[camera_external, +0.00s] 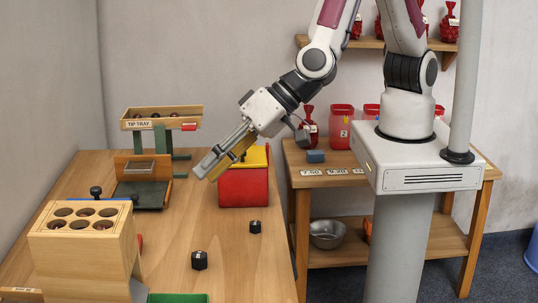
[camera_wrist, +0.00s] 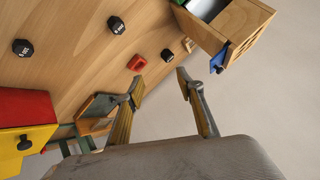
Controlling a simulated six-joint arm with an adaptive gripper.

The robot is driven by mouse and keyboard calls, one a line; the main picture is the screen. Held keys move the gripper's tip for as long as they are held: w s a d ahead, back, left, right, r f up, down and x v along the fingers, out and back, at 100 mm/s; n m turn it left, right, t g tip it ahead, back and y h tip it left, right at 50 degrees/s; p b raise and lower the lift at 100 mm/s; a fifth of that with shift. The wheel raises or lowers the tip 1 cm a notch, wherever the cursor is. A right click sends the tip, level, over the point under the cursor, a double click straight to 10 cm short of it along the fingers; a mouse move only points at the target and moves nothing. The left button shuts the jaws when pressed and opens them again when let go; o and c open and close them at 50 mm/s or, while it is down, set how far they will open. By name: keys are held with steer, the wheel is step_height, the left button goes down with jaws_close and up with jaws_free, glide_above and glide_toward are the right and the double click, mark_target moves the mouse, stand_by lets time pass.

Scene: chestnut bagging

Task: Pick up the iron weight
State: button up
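Two small black faceted weights with pale markings stand on the wooden table. The larger-looking weight (camera_external: 199,260) is near the front, and it also shows in the wrist view (camera_wrist: 116,25). The other weight (camera_external: 255,226) is nearer the red box, and it shows at the left of the wrist view (camera_wrist: 22,47). I cannot tell which of them is the iron weight. My gripper (camera_external: 214,163) is high above the table, left of the red box's top. In the wrist view its fingers (camera_wrist: 160,88) are spread apart with nothing between them. It is clear of both weights.
A red box with a yellow lid (camera_external: 243,188) stands behind the weights. A wooden box with round holes (camera_external: 84,240) is at front left. The tip tray (camera_external: 160,117) stands at the back. A small red piece (camera_wrist: 137,62) lies on the table.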

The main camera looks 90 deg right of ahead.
mark_target(283, 239)
steer(key=s+f+h, duration=0.2)
steer(key=f, duration=0.2)
steer(key=s+d+f+m+t+h, duration=0.1)
steer(key=s+f, duration=0.1)
steer(key=f, duration=0.3)
steer(key=s+f+h, duration=0.2)
steer(key=f, duration=0.2)
steer(key=shift+s+d+f+h, duration=0.15)
steer(key=shift+d+f+h, duration=0.05)
steer(key=shift+f+h, duration=0.1)
steer(key=s+d+f+t+h, duration=0.1)
steer(key=s+d+f+h, duration=0.1)
steer(key=s, duration=0.3)
steer(key=s+d+f+t+h, duration=0.2)
steer(key=s+d+h, duration=0.1)
steer(key=s+d, duration=0.1)
steer(key=shift+s+d+f, duration=0.3)
steer(key=shift+s+d, duration=0.05)
steer(key=shift+s, duration=0.15)
steer(key=shift+w, duration=0.1)
steer(key=shift+x, duration=1.25)
steer(key=shift+d, duration=0.1)
